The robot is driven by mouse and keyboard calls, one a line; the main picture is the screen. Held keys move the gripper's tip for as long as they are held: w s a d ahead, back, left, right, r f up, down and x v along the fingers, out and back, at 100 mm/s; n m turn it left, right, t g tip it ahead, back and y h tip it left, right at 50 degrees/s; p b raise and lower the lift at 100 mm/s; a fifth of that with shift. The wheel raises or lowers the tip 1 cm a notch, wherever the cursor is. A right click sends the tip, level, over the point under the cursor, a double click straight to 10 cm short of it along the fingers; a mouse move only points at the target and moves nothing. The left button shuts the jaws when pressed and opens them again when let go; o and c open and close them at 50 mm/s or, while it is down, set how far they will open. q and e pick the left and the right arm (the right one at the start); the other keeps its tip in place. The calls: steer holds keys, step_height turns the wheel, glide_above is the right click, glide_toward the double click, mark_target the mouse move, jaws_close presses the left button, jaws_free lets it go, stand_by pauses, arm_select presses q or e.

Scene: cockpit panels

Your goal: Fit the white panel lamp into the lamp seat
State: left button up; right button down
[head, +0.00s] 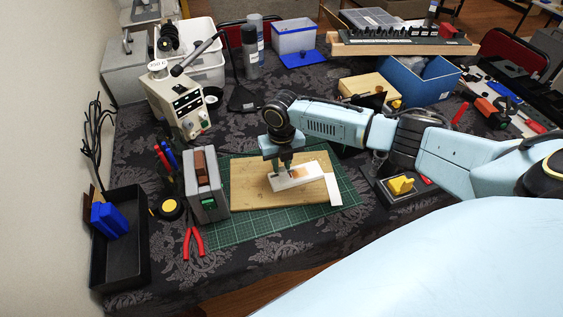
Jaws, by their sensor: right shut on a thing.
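A pale block (297,178) with a white front and an orange-brown patch on top lies on the wooden board (250,187), near the middle of the view. My right gripper (285,169) reaches down from above, its fingers at the left part of this block. It is shut on what seems to be the white panel lamp. The fingers and the small size hide the lamp's outline, and I cannot tell the lamp from the lamp seat or whether the two touch. My left gripper is out of view.
The board lies on a green cutting mat (225,232). A grey box (206,190) stands left of it, with red-handled pliers (193,243) in front. A black tray (120,255) is at far left. A box with a yellow knob (401,185) stands right, below my right arm.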

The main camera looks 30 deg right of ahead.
mark_target(281, 166)
steer(key=shift+f+b, duration=0.55)
steer(key=shift+f, duration=0.4)
steer(key=c, duration=1.2)
jaws_free()
steer(key=shift+r, duration=0.1)
step_height(281, 166, up, 13)
steer(key=shift+r+p, duration=0.15)
steer(key=shift+p, duration=0.65)
